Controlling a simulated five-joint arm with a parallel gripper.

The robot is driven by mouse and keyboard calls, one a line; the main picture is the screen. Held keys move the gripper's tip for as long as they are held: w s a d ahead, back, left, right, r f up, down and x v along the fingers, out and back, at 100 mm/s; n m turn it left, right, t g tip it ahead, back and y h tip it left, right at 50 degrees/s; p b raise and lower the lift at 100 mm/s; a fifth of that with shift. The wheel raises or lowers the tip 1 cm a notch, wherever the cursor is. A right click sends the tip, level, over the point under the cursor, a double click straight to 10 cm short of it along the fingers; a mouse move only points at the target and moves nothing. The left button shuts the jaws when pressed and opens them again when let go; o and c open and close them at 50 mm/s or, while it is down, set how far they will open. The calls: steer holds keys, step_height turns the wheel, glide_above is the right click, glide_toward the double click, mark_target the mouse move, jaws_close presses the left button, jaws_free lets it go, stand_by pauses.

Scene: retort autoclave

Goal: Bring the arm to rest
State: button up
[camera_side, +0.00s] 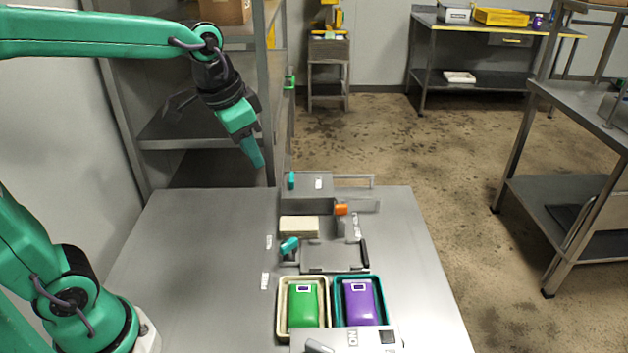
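My arm reaches in from the left edge at the top of the view. My gripper (255,158) hangs in the air above the back part of the grey table (195,240), pointing down and to the right. Its teal fingers look like one narrow piece from this side, so I cannot tell whether they are open or shut. I see nothing hanging from it. It is apart from the fixture on the table.
A grey fixture (308,190) with teal and orange parts stands at the table's back. A beige block (299,226) lies before it. In front, a cream tray (280,312) holds a green pouch (303,308); a teal tray (386,312) holds a purple one (360,306). The table's left is clear.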

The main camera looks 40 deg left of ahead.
steer(key=s+a+f+n+t, duration=0.1)
steer(key=s+f+n+t, duration=0.1)
steer(key=s, duration=0.9)
steer(key=shift+s+a+f+n, duration=0.3)
steer(key=shift+s+a+n, duration=0.1)
steer(key=shift+n, duration=0.3)
